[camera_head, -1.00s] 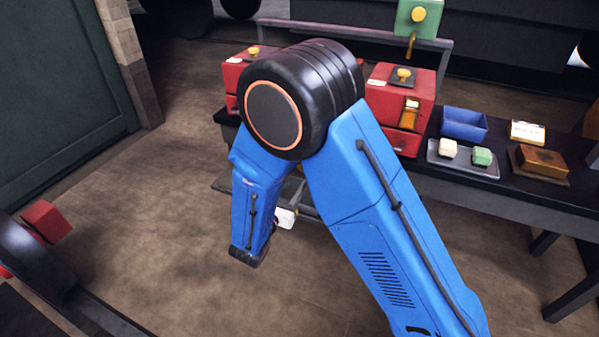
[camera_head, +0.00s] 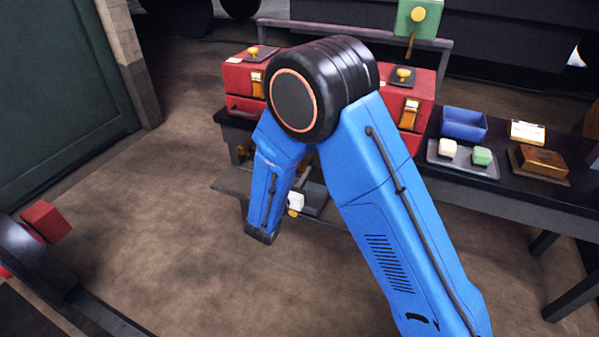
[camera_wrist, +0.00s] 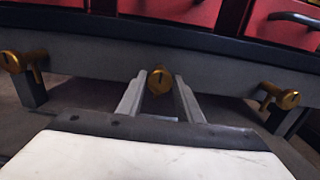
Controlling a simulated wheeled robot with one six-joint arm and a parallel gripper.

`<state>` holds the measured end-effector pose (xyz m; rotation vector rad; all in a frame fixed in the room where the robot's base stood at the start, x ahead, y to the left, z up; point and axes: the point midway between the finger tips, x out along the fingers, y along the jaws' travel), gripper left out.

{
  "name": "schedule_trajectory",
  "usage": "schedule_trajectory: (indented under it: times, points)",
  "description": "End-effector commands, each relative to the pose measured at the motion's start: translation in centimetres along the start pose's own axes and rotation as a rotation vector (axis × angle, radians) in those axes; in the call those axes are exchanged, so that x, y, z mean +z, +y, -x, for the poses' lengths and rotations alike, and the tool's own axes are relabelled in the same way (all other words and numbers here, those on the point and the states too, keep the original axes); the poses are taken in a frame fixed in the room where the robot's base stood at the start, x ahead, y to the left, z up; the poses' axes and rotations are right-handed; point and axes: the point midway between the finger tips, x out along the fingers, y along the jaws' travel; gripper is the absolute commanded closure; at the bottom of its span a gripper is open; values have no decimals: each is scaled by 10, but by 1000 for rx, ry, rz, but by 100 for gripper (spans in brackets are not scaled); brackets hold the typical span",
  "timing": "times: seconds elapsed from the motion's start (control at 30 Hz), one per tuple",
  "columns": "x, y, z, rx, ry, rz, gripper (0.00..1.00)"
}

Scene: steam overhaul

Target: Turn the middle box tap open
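In the wrist view three brass taps hang along the grey rail under the red boxes: a left tap (camera_wrist: 12,62), the middle tap (camera_wrist: 160,79) and a right tap (camera_wrist: 286,98). My gripper (camera_wrist: 159,88) is open. Its two grey fingers point at the middle tap, whose round end shows between the fingertips. I cannot tell whether the fingers touch it. In the head view my arm hides the middle box and most of my gripper; only its white body (camera_head: 296,201) shows low beside the arm.
In the head view a left red box (camera_head: 239,79) and a right red box (camera_head: 418,86) stand on the dark bench. A blue bin (camera_head: 464,124), a grey tray (camera_head: 437,155) with two small blocks and a brown box (camera_head: 543,161) lie right. Open floor is in front.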

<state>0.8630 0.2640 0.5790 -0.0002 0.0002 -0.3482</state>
Motion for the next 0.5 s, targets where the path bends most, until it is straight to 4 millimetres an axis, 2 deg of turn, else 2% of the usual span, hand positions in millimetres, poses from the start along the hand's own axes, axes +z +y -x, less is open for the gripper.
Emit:
schedule_trajectory:
  times: [0.03,0.07,0.1,0.5]
  points:
    - [0,0,0,0,0,0,81]
    - [0,0,0,0,0,0,88]
    - [0,0,0,0,0,0,90]
    - [0,0,0,0,0,67,90]
